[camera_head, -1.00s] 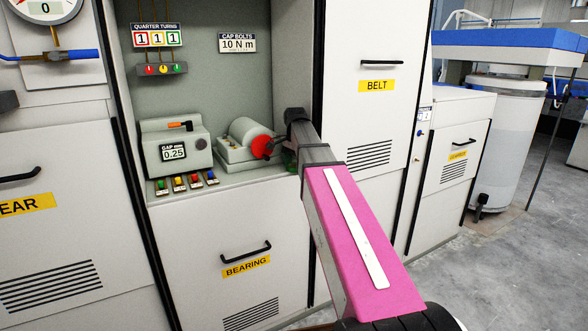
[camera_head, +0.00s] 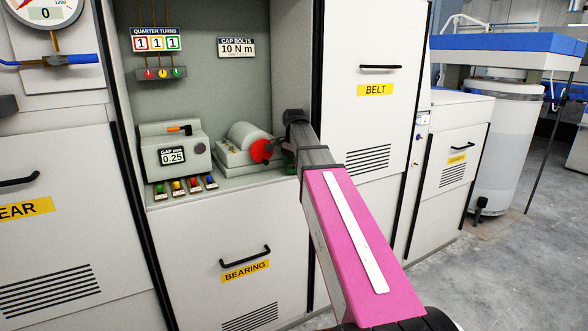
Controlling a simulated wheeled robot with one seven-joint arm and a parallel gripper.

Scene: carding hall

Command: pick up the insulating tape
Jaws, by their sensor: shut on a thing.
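My gripper (camera_head: 284,154) is at the bench of the open bay, just right of the red disc. It is mostly hidden behind my own dark wrist and pink arm. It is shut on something. Only a small dark green patch (camera_head: 290,168) shows beside the wrist; I take it for the insulating tape, but its shape is hidden. I cannot tell whether it touches the bench.
A grey cylinder machine (camera_head: 246,141) with a red disc (camera_head: 261,151) stands close left of my gripper. Left of it is a gap gauge box (camera_head: 173,146) with several coloured switches in front. The BELT cabinet (camera_head: 376,120) stands close on the right.

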